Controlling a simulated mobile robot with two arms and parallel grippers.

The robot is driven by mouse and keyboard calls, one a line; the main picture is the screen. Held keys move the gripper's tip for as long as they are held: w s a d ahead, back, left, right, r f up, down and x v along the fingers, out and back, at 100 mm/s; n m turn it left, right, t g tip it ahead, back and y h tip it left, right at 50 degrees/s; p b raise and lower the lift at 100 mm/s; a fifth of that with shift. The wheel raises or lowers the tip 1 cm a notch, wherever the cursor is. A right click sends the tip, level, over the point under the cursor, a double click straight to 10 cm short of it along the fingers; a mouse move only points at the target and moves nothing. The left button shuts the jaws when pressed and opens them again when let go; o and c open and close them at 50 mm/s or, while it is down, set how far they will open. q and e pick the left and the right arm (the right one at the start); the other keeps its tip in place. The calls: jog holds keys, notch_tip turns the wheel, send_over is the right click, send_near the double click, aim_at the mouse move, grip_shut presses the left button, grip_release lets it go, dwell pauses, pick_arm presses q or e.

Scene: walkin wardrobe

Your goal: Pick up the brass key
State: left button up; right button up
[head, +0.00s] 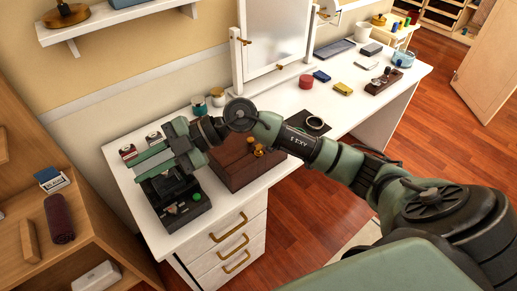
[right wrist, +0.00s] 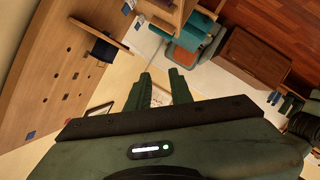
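I cannot make out a brass key in either view. My right gripper (head: 133,167) reaches from the right across the white desk (head: 290,105) to its near left end. Its two green fingers are apart with nothing visible between them; they also show in the right wrist view (right wrist: 161,82). In the head view the fingers are above a black box-like object (head: 182,206) with a green spot on it, and partly hide it. A brown wooden box (head: 232,165) with brass-coloured fittings stands to its right, partly behind my arm. My left gripper is not in view.
Small jars (head: 217,97) and little boxes (head: 128,152) stand along the wall side of the desk. A framed mirror (head: 275,40) rises behind. A wooden shelf unit (head: 30,130) is at left. A red dish (head: 306,82) and a dark mat (head: 308,122) lie farther right.

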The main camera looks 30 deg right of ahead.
jog(key=w+d+f+m+g+h, duration=0.1)
jog(key=d+f+h, duration=0.2)
jog(key=d, duration=0.3)
jog(key=w+d+f+g+h, duration=0.1)
jog(key=d+f+h, duration=0.3)
jog(key=d, duration=0.1)
jog(key=r+m+g+h, duration=0.1)
jog(key=m+h, duration=0.4)
jog(key=h, duration=0.2)
send_over(259, 145)
jog(key=shift+w, duration=0.3)
jog(key=f, duration=0.2)
jog(key=f+p, duration=0.1)
jog(key=f, duration=0.1)
jog(key=f+p, duration=0.1)
jog(key=f, duration=0.1)
jog(key=shift+s+f, duration=0.1)
jog(key=shift+s, duration=0.15)
jog(key=shift+w+f, duration=0.1)
jog(key=shift+f, duration=0.55)
grip_shut()
